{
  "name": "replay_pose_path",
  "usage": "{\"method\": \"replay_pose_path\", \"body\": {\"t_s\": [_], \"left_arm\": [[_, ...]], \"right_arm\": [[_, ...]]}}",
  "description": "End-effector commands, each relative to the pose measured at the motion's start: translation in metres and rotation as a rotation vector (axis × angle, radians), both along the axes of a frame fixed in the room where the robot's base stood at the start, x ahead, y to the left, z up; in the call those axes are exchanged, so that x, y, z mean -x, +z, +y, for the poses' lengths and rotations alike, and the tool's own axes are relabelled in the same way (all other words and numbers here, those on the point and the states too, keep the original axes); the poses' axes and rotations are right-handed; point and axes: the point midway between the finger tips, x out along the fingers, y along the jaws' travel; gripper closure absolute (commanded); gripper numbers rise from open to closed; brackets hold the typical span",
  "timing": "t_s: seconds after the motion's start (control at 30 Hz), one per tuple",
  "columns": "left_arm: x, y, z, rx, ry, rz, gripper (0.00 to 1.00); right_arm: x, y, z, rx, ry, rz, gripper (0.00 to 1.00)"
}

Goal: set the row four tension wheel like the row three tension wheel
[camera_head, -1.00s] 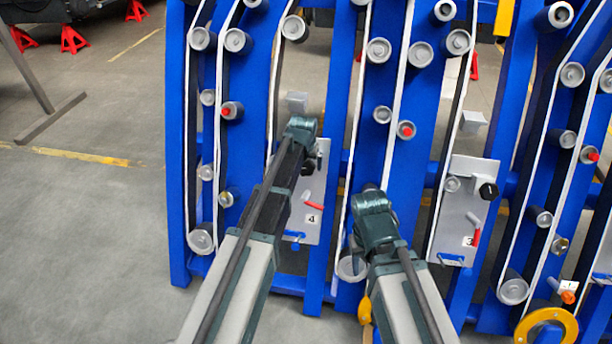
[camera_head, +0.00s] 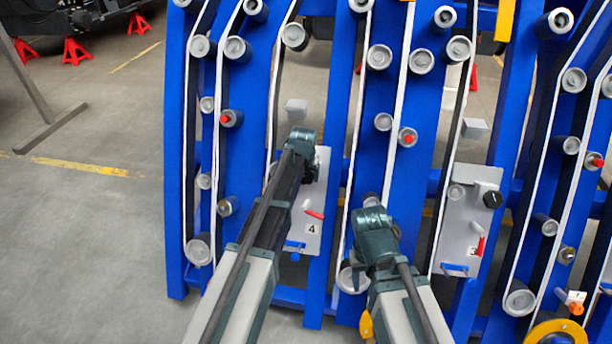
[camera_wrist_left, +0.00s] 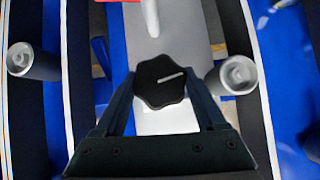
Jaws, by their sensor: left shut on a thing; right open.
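The row four tension wheel, a black lobed knob (camera_wrist_left: 160,83), sits on a light grey plate (camera_head: 311,232) marked 4. In the left wrist view its white line runs from near the middle to the right, slightly upward. My left gripper (camera_wrist_left: 160,92) is shut on this knob, one finger on each side. My right gripper (camera_head: 371,220) is open, between the two plates.
Blue uprights (camera_head: 316,285) with grey rollers (camera_head: 381,57) and white-edged belts surround both plates. Each plate has a red lever (camera_head: 314,214) and a blue handle (camera_head: 294,245) below. A yellow ring (camera_head: 545,336) is at the bottom right. Open floor (camera_head: 80,240) lies left.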

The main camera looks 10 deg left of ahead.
Motion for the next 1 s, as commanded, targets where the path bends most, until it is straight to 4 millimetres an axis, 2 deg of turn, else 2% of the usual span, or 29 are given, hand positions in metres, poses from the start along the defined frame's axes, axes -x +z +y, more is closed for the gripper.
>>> {"method": "replay_pose_path", "body": {"t_s": [0.27,0.47,1.0], "left_arm": [[0.0,-0.001,-0.001,-0.021,-0.013,0.0,0.83],[0.0,-0.003,-0.002,-0.108,-0.064,-0.001,0.83],[0.002,-0.007,-0.003,-0.538,-0.31,0.004,0.83]], "right_arm": [[0.0,-0.001,0.0,0.0,0.0,0.0,0.5],[0.0,-0.004,0.0,0.0,0.0,0.0,0.5],[0.0,-0.033,0.0,0.0,0.0,0.0,0.5]]}}
